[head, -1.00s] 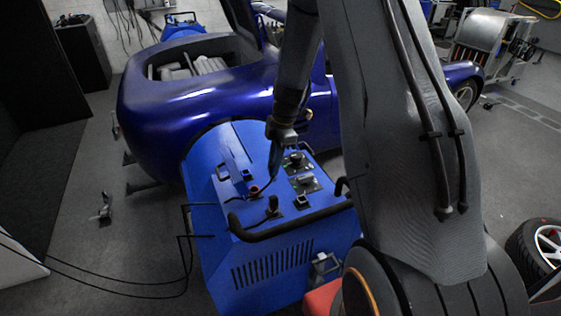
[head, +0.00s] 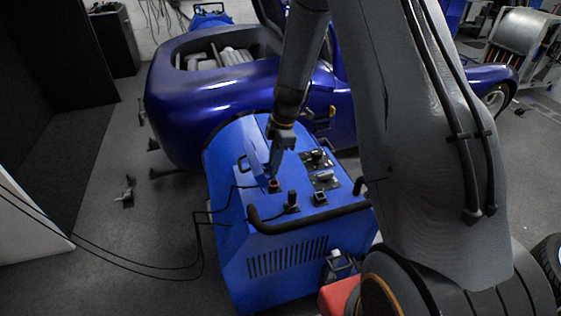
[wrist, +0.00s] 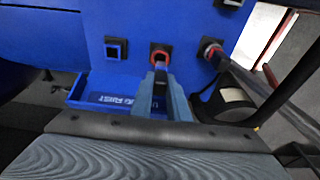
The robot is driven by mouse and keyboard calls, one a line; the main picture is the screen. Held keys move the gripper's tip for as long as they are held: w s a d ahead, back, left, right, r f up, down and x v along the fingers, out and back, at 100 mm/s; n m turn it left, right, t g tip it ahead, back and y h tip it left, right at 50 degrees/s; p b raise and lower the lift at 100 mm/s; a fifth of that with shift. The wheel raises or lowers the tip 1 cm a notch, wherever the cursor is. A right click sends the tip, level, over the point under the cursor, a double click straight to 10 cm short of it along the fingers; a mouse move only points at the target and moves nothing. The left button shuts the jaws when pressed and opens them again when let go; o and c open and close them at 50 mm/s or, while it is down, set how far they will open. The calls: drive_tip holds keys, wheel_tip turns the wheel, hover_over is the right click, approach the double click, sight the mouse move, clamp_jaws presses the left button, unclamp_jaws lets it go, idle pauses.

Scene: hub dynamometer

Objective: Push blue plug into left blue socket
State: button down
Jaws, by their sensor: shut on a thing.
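My gripper (wrist: 162,98) is shut on a dark plug (wrist: 160,76), whose colour I cannot tell. In the wrist view the plug points at a red-rimmed socket (wrist: 160,48) in the blue panel. It overlaps the socket's lower part, and I cannot tell if it is seated. A blue-rimmed square socket (wrist: 116,48) sits left of it, with an empty-looking opening. In the head view my gripper (head: 275,164) is low over the blue machine (head: 238,236), close to the red-rimmed socket (head: 274,186).
Another red-rimmed socket (wrist: 209,47) on the right has a dark plug or lead at it. A blue tray (wrist: 82,88) with lettering lies below the sockets. A black bar handle (head: 310,220) crosses the machine's front edge. Cables run off left. A blue car (head: 230,95) stands behind.

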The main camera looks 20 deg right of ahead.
drive_tip(key=w+b, duration=0.6)
drive_tip(key=w, duration=0.3)
drive_tip(key=shift+w+f, duration=0.4)
drive_tip(key=shift+f, duration=0.05)
idle(0.3)
drive_tip(key=shift+d+f+b, duration=0.15)
drive_tip(key=shift+f+b, duration=0.75)
drive_tip(key=shift+f, duration=0.55)
idle(1.0)
drive_tip(key=c, duration=1.6)
unclamp_jaws()
